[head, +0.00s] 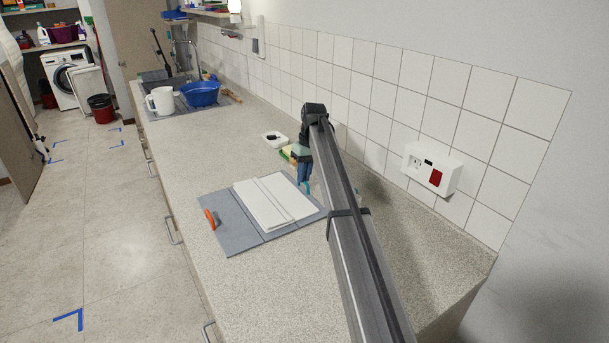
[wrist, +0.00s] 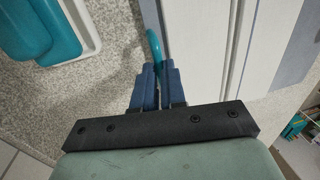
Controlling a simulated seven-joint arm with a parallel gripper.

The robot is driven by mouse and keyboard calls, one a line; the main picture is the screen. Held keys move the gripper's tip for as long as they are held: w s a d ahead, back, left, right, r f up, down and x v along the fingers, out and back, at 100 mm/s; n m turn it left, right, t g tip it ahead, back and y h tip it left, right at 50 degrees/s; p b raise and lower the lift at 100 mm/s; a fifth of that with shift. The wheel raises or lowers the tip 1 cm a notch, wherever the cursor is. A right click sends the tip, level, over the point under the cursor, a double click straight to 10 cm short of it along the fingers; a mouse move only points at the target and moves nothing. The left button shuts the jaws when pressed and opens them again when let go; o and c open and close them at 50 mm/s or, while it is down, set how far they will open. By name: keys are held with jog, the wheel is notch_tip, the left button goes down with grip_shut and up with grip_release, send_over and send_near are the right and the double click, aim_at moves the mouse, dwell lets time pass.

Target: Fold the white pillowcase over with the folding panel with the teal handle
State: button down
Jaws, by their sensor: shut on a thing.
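The white pillowcase (head: 268,203) lies flat as a folded strip on the grey folding board (head: 232,228) on the counter. It also shows in the wrist view (wrist: 211,50). An orange handle (head: 210,219) stands on the board's left panel. The teal handle (wrist: 156,48) is at the board's right edge in the head view. My gripper (wrist: 158,72) is shut on the teal handle, with its blue fingers around the lower part. In the head view my gripper (head: 304,180) is at the board's right side, and my arm hides part of that edge.
A small white tray (head: 275,139) and some sponge-like items (head: 290,154) lie behind the board. A blue basin (head: 200,94) and a white jug (head: 161,100) stand at the far sink. A tiled wall with a socket box (head: 431,170) borders the right. The counter in front is clear.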

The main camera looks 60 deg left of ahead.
jog(key=shift+s+r+t, duration=0.45)
jog(key=shift+r+t, duration=0.05)
jog(key=s+r+t, duration=0.1)
jog(key=s+t, duration=0.4)
jog(key=s+r+t, duration=0.1)
jog(key=s+t, duration=0.5)
jog(key=s+r+t, duration=0.1)
jog(key=s+t, duration=0.4)
jog(key=t, duration=0.1)
jog(key=shift+s+r, duration=0.2)
jog(key=shift+s, duration=0.15)
jog(key=shift+s+f+t, duration=0.35)
jog(key=shift+s+t, duration=0.2)
jog(key=shift+s+f+t, duration=0.35)
jog(key=shift+s+t, duration=0.2)
jog(key=shift+s+f, duration=0.4)
jog(key=shift+f, duration=0.3)
jog(key=c, duration=1.2)
grip_release()
